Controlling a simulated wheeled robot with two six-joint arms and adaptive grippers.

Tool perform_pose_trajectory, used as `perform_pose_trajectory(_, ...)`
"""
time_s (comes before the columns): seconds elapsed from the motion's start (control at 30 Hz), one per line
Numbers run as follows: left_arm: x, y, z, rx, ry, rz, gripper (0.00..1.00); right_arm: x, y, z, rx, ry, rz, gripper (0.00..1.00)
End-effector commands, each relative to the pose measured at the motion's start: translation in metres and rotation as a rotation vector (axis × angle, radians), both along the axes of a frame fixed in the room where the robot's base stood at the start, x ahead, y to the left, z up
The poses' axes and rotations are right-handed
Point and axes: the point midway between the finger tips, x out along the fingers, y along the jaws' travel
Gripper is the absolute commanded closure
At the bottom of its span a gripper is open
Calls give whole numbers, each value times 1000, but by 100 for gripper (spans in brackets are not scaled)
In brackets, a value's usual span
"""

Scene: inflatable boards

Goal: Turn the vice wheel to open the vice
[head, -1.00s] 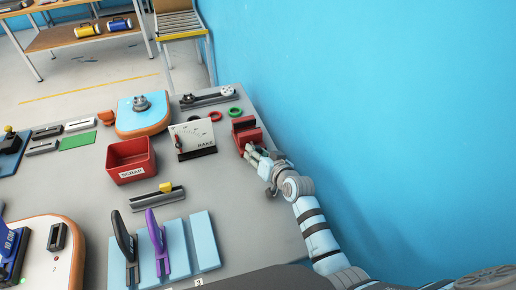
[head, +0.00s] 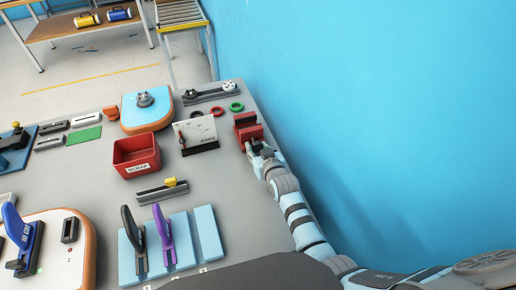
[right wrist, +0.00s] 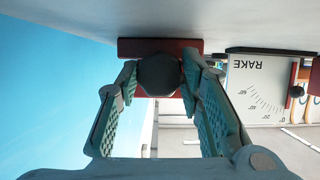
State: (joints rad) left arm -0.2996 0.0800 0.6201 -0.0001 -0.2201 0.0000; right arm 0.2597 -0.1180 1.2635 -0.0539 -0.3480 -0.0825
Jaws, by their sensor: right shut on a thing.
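The red vice (head: 248,129) stands at the right edge of the grey table, close to the blue wall. In the right wrist view its red body (right wrist: 190,46) shows behind a dark, many-sided wheel (right wrist: 159,75). My right gripper (head: 256,149) is at the near side of the vice. In the right wrist view the right gripper (right wrist: 160,84) has its two green-padded fingers on either side of the wheel, shut on it. In the head view the gripper hides the wheel. My left gripper is not in view.
A white RAKE gauge panel (head: 195,134) and a red SCRAP box (head: 137,154) stand left of the vice. Red and green rings (head: 236,106) lie behind it. The blue wall (head: 370,110) is close on the right. Bare grey table (head: 235,190) lies nearer me.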

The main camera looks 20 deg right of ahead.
Motion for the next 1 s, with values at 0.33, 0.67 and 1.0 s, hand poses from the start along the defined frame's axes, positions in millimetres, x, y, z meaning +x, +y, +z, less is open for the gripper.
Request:
perform_pose_trajectory(0.33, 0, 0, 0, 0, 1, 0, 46, 0, 0, 1, 0, -2, 0, 58)
perform_pose_trajectory(0.67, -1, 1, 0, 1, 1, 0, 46, -22, -2, 9, 1, -2, -1, 58)
perform_pose_trajectory(1.0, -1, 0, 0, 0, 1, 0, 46, -69, -4, 29, 0, -2, 0, 58)
